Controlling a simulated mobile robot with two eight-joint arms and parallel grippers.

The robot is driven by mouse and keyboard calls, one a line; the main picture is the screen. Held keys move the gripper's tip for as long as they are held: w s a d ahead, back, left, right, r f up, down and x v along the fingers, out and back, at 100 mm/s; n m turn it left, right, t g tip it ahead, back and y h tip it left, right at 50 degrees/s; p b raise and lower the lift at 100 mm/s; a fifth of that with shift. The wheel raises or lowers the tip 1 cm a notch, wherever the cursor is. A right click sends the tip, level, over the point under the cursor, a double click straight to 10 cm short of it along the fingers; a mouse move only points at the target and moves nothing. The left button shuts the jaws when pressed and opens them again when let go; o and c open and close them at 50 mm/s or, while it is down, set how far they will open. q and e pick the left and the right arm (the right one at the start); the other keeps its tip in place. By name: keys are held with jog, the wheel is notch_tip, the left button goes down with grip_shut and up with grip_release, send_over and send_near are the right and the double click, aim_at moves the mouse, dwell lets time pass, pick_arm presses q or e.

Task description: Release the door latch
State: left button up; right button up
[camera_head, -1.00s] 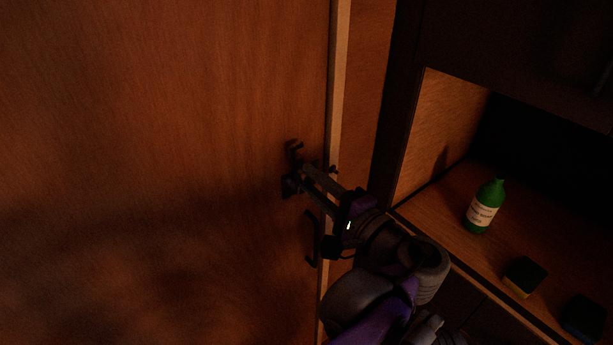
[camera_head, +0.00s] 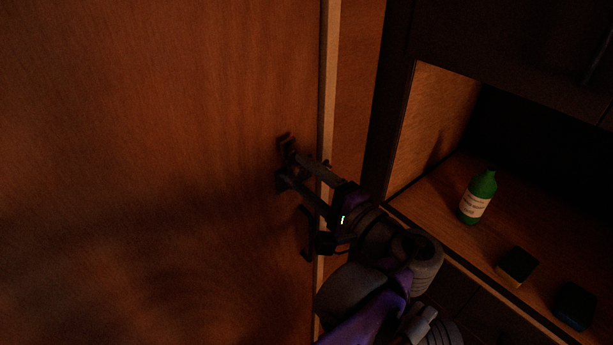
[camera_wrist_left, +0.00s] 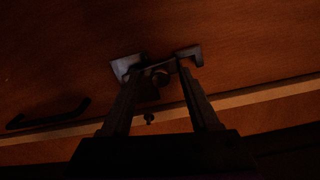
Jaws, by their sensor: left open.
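A brown wooden door (camera_head: 150,150) fills the left of the head view. My left gripper (camera_head: 287,166) reaches from the lower right to the dark latch (camera_head: 285,142) near the door's edge. In the wrist view the latch (camera_wrist_left: 160,77) lies between and just past the tips of my left gripper (camera_wrist_left: 158,74), with a round knob in the middle. The jaws are apart, one on each side of the knob. It is too dark to tell whether a finger touches the latch. My right gripper is not in view.
A dark bar handle (camera_head: 305,236) is fixed to the door below the latch; it also shows in the wrist view (camera_wrist_left: 48,115). A pale frame strip (camera_head: 328,90) borders the door. To the right, a green bottle (camera_head: 478,196) and two sponge-like blocks (camera_head: 517,266) stand on a counter.

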pick_arm(q)
jog(key=b+v, duration=0.2)
jog(key=v, duration=0.9)
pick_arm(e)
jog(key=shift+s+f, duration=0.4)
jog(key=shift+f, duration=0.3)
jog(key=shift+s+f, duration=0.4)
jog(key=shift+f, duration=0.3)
